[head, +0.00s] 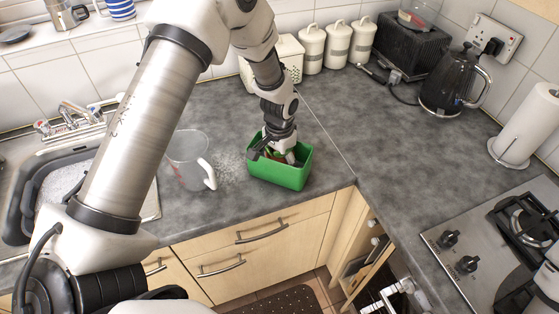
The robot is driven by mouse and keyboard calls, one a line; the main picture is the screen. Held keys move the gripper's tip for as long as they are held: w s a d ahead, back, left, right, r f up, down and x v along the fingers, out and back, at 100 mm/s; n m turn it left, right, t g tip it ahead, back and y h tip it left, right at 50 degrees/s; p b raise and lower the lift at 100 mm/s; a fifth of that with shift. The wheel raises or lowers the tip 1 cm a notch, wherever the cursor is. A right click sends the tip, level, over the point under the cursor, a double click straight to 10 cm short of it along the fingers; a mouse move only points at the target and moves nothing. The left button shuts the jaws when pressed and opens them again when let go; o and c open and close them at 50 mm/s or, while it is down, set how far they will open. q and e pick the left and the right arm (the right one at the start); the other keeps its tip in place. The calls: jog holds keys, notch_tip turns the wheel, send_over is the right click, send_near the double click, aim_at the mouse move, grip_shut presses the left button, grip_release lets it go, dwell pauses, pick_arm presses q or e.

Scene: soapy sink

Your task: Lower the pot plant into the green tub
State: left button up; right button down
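The green tub (281,175) stands on the grey worktop near its front edge, in the middle of the head view. My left arm reaches over from the left and down to it. My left gripper (279,152) points down with its fingers inside the tub's opening. A small patch of red and dark colour shows beside the fingers inside the tub. It may be part of the pot plant, but the gripper and the tub's walls hide most of it. I cannot tell whether the fingers are closed on it.
A clear measuring jug (188,160) stands left of the tub, with foam on the worktop between them. The sink (30,190) is further left, partly behind my arm. Canisters (337,45) line the wall. A kettle (453,82) and hob (480,240) are right. Worktop right of the tub is clear.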

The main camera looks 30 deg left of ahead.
pick_arm(q)
jog(key=shift+f, duration=0.45)
dwell(0.3)
jog(key=o, duration=1.5)
